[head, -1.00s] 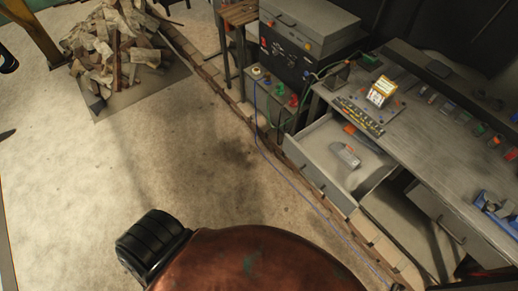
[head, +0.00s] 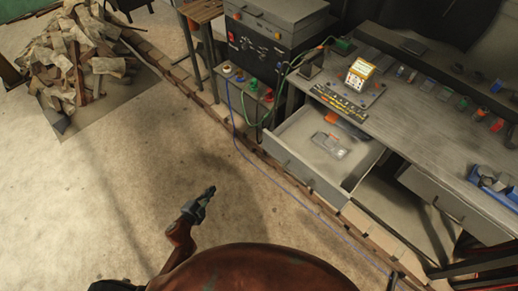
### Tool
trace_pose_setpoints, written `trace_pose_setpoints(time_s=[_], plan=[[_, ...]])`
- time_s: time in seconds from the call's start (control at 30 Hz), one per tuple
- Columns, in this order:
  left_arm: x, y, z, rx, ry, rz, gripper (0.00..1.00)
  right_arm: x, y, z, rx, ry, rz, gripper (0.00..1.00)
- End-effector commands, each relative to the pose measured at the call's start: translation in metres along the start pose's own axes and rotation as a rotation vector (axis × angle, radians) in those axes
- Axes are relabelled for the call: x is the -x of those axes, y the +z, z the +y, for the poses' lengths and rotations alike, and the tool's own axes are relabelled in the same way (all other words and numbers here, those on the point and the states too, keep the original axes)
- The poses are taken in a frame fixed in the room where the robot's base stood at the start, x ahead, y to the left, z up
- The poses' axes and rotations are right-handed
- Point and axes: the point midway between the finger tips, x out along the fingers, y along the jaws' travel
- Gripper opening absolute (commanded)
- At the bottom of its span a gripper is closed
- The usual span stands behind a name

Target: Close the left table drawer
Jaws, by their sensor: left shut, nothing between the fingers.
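The left table drawer (head: 291,167) is pulled open from the grey workbench (head: 425,130), at the right of centre in the head view. A grey device (head: 330,144) and a small orange item (head: 331,117) are inside it. My left gripper (head: 210,190) is shut and empty, over the floor to the left of the drawer front. A clear gap separates them in the picture.
A second drawer (head: 448,200) is further right on the bench. A blue cable (head: 262,171) and a row of bricks (head: 275,167) run along the floor by the bench. A wood pile (head: 75,60) is at the upper left. Open floor lies between.

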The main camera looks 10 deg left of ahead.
Motion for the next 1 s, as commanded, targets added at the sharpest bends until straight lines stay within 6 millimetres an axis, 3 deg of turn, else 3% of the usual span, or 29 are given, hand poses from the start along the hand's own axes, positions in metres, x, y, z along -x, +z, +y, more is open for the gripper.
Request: trace_pose_setpoints(time_s=[0.03, 0.1, 0.2, 0.3, 0.43, 0.57, 1.0], plan=[[-0.011, -0.035, -0.029, -0.115, -0.05, 0.098, 0.0, -0.016, 0.003, 0.001, 0.002, 0.001, -0.006, 0.6], [-0.012, -0.087, -0.065, -0.267, -0.113, 0.216, 0.0, -0.026, 0.003, 0.002, 0.004, 0.002, -0.007, 0.6], [-0.004, -0.147, -0.097, -0.446, -0.185, 0.344, 0.0, -0.036, 0.002, 0.004, 0.006, 0.003, -0.008, 0.6], [0.006, -0.184, -0.113, -0.559, -0.229, 0.419, 0.0, -0.041, 0.004, 0.004, 0.007, 0.003, -0.01, 0.6], [0.009, -0.206, -0.121, -0.62, -0.253, 0.458, 0.0, -0.043, 0.005, 0.005, 0.007, 0.004, -0.013, 0.6], [-0.003, -0.215, -0.124, -0.623, -0.256, 0.462, 0.0, -0.043, 0.007, 0.005, 0.007, 0.004, -0.015, 0.6], [-0.079, -0.256, -0.131, -0.619, -0.255, 0.459, 0.0, -0.053, 0.015, 0.004, 0.006, 0.003, -0.028, 0.6]])
